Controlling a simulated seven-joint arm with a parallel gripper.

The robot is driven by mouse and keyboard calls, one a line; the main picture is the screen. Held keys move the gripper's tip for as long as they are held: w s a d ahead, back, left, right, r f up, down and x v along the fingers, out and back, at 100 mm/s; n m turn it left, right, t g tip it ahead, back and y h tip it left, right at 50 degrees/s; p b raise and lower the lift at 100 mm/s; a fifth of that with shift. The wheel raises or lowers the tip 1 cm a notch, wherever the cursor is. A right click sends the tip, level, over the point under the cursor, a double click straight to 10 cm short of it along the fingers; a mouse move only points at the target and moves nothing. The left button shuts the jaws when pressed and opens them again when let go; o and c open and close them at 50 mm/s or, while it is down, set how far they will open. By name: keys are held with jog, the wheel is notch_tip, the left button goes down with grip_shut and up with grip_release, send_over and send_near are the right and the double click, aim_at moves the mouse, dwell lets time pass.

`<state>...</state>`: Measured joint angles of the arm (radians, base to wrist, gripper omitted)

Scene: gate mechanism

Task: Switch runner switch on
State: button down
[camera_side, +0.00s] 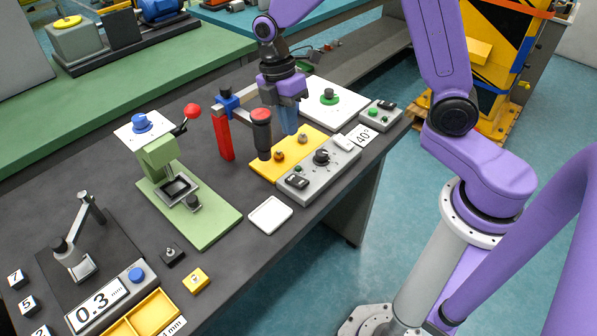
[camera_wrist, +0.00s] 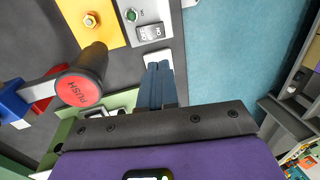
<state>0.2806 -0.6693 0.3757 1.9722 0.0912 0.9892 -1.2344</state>
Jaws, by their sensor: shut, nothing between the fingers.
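A grey control box (camera_side: 318,172) on the bench carries a black rocker switch (camera_side: 297,183), a green button and a black knob (camera_side: 321,157). In the wrist view the rocker (camera_wrist: 150,33) shows ON and OFF marks beside a green lamp or button (camera_wrist: 131,15). No label reading "runner" is legible, and which side of the rocker is pressed is unclear. My gripper (camera_side: 290,130) is shut and empty, its blue fingers pointing down above the yellow plate in the side view. In the wrist view its fingertips (camera_wrist: 159,65) appear just below the rocker, apart from the box.
A red-capped PUSH plunger (camera_wrist: 78,88) on a red post stands close left of my fingers. The yellow plate (camera_side: 262,169) bears brass knobs. A small grey box (camera_side: 380,114) with green buttons and a green press (camera_side: 160,165) stand nearby. A white tray (camera_side: 270,215) lies in front.

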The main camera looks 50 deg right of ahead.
aim_at(301, 183)
jog(key=x, duration=1.4)
jog(key=shift+w+f, duration=0.1)
